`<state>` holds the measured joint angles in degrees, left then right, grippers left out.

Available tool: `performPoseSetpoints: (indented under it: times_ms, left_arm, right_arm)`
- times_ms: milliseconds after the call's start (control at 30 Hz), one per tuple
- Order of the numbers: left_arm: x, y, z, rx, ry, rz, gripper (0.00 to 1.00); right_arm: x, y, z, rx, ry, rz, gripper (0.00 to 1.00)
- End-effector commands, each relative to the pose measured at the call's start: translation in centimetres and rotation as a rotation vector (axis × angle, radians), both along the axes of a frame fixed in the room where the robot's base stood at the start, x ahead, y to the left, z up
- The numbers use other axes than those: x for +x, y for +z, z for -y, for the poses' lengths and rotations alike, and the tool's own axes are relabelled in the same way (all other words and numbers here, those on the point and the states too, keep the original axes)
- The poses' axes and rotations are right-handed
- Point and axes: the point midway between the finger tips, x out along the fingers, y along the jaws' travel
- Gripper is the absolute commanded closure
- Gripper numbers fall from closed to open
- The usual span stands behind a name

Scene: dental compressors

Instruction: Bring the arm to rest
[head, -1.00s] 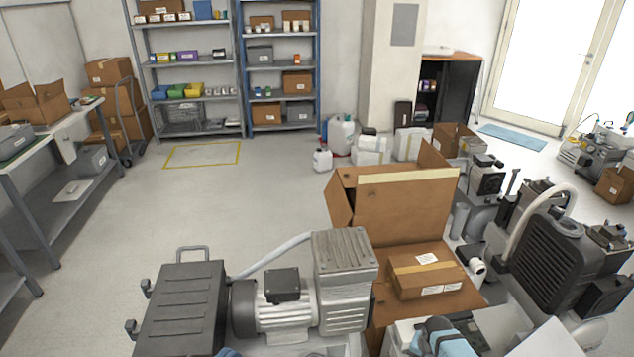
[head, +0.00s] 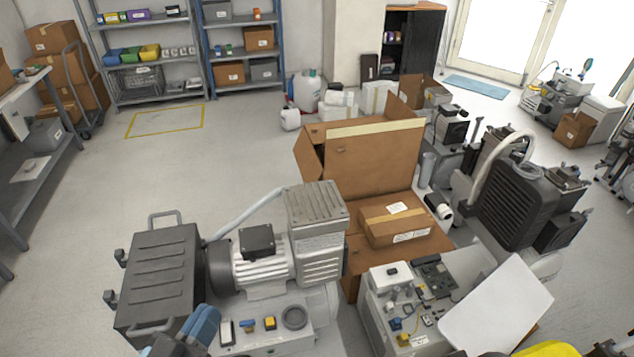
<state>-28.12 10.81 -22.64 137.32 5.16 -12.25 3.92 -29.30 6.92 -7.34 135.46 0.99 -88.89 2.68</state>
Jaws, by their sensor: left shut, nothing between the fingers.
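My left gripper (head: 201,324) is at the bottom edge, left of centre. Its blue fingers are together, and I see nothing between them. It is in front of the grey compressor unit (head: 262,262), close to the unit's dark ribbed box (head: 160,277); I cannot tell whether it touches. Most of the left arm is out of the picture. My right gripper is not in view.
An open carton (head: 375,165) with a smaller closed box (head: 392,220) stands right of the compressor. A white unit with a circuit board (head: 433,277) and a pale panel (head: 497,305) are at the lower right. Open floor (head: 120,180) lies to the left.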

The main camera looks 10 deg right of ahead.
Motion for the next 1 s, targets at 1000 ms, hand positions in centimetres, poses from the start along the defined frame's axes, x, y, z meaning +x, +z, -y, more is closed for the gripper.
performPoseSetpoints:
  times_ms: [1000]
  left_arm:
    - [-1.2,-32.2,-3.5,0.242,0.076,-0.379,1.0]
  right_arm:
    - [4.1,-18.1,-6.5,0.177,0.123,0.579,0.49]
